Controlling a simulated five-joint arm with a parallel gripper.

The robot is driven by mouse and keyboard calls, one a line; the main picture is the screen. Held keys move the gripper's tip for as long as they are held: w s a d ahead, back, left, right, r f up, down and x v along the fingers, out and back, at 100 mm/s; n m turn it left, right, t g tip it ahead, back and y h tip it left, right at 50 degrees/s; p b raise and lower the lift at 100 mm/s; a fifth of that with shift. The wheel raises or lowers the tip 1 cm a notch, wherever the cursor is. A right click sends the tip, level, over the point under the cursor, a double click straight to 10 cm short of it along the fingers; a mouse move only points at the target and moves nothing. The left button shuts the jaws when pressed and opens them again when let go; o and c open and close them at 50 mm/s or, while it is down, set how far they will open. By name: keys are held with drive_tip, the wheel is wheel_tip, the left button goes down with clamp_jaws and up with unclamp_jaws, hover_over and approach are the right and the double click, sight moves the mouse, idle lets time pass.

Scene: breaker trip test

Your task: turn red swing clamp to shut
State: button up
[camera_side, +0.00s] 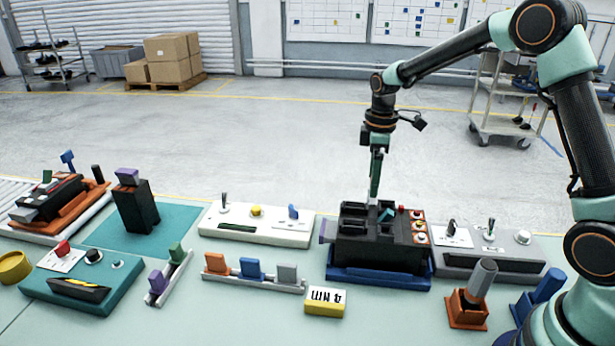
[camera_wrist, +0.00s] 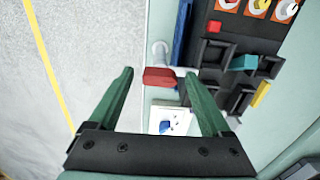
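The red swing clamp (camera_wrist: 160,78) shows in the wrist view as a red block beside a pale round post, at the edge of a black breaker unit. I cannot make it out in the side view. My gripper (camera_wrist: 157,75) is open, with its two green fingers spread wide. In that picture the red block lies between the fingertips, closer to the right finger; I cannot tell the height gap. In the side view my gripper (camera_side: 374,198) points down at the far side of the breaker unit (camera_side: 380,245), which sits on a blue base (camera_side: 378,280).
The breaker unit carries a teal toggle (camera_wrist: 243,62), a red button (camera_wrist: 215,27) and orange dials. A white switch panel (camera_side: 257,225) stands left of it and a grey one (camera_side: 490,255) right. A yellow tag (camera_side: 324,303) lies in front.

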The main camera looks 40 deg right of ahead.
wheel_tip(320, 180, up, 12)
idle(0.6)
drive_tip(key=s+a+m+t, duration=0.2)
drive_tip(key=s+a+m, duration=0.1)
drive_tip(key=s, duration=0.5)
drive_tip(key=s+a+m+t, duration=0.3)
drive_tip(key=s+m, duration=0.3)
drive_tip(key=s, duration=0.3)
drive_tip(key=shift+s+a+r+t, duration=0.15)
drive_tip(key=shift+a+r+t, duration=0.15)
drive_tip(key=shift+r, duration=0.15)
